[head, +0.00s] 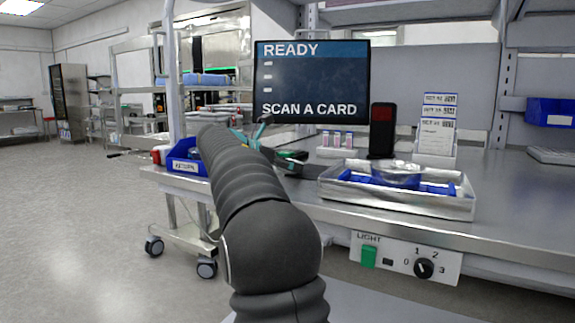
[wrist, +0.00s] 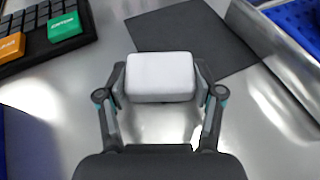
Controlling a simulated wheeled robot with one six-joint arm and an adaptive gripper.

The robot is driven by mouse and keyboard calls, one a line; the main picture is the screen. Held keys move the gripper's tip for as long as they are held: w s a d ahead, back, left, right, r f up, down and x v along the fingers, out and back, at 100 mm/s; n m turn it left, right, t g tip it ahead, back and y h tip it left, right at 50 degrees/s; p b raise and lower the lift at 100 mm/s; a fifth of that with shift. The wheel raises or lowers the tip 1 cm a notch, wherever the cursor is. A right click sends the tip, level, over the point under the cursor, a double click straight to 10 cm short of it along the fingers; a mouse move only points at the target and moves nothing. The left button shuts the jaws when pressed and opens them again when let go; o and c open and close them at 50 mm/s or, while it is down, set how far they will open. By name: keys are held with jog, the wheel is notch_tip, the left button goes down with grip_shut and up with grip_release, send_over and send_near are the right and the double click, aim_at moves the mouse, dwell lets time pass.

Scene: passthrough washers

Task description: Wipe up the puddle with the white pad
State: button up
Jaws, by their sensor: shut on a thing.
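The white pad (wrist: 160,68) is between the two fingers of my gripper (wrist: 162,84) in the wrist view. The fingers are shut on its left and right sides. The pad is over the steel bench top, beside a dark flat mat; I cannot tell whether it touches the surface. No clear puddle outline shows; bright patches on the steel between the fingers and at the left may be reflections or liquid. In the head view my arm hides much of the area around the gripper, and the pad is not visible there.
A keypad (wrist: 45,37) with orange and green keys lies at the upper left. A dark mat (wrist: 195,35) lies beyond the pad. A metal tray (head: 400,203) holding blue items stands at the right. A blue bin (head: 184,160) and a screen (head: 312,85) stand along the bench.

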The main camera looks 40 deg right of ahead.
aim_at(287, 172)
jog(key=shift+f, duration=0.3)
jog(key=shift+s+a, duration=0.25)
jog(key=shift+a, duration=0.4)
jog(key=shift+s+a, duration=0.3)
jog(key=shift+a, duration=0.3)
jog(key=shift+s+a, duration=0.25)
jog(key=shift+a, duration=0.4)
jog(key=shift+p, duration=0.45)
jog(key=shift+d, duration=0.15)
